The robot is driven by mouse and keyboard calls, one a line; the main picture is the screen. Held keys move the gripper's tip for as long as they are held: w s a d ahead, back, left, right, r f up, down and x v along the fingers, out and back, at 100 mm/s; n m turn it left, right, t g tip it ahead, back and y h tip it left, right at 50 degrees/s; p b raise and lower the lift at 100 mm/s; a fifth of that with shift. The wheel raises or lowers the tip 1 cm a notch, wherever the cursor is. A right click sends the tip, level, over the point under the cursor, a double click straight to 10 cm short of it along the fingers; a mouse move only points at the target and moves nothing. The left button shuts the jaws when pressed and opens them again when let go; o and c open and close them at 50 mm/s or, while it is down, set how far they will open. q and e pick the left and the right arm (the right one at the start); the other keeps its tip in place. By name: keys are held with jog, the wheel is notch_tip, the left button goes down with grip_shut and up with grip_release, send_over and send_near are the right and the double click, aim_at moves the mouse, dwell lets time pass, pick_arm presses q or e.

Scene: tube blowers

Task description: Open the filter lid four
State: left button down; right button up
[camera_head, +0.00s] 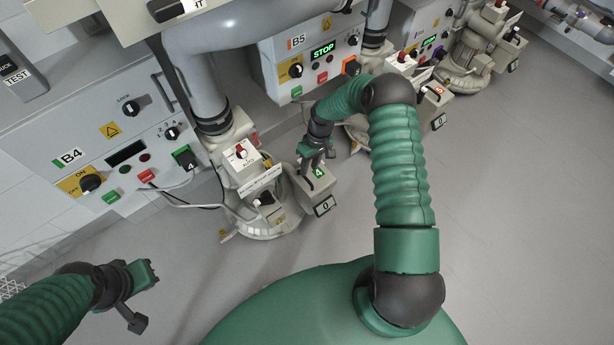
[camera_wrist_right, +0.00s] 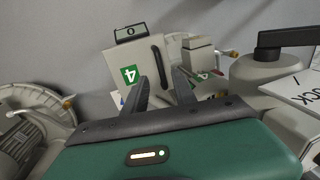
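The filter lid four (camera_head: 306,189) is a beige box-like cover with a green "4" label and a black bar handle, beside the B4 blower. In the right wrist view, the lid (camera_wrist_right: 142,58) shows its label (camera_wrist_right: 130,74) and handle (camera_wrist_right: 159,60). The lid looks shut. My right gripper (camera_head: 315,163) is just above it, fingers pointing down at it.
The B4 panel (camera_head: 125,155) with knobs and buttons is at left, and a cable runs from it to the blower. A grey pipe (camera_head: 200,85) rises beside the lid. The B5 panel (camera_head: 318,60) is behind. The floor (camera_head: 500,220) at right is clear.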

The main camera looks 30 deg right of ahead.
jog(key=b, duration=0.1)
send_over(308, 174)
jog(key=s+a, duration=0.2)
jog(key=s, duration=0.1)
jog(key=f, duration=0.4)
jog(key=shift+w+f, duration=0.25)
jog(key=shift+f, duration=0.05)
jog(key=shift+c, duration=0.4)
grip_shut()
jog(key=shift+d, duration=0.1)
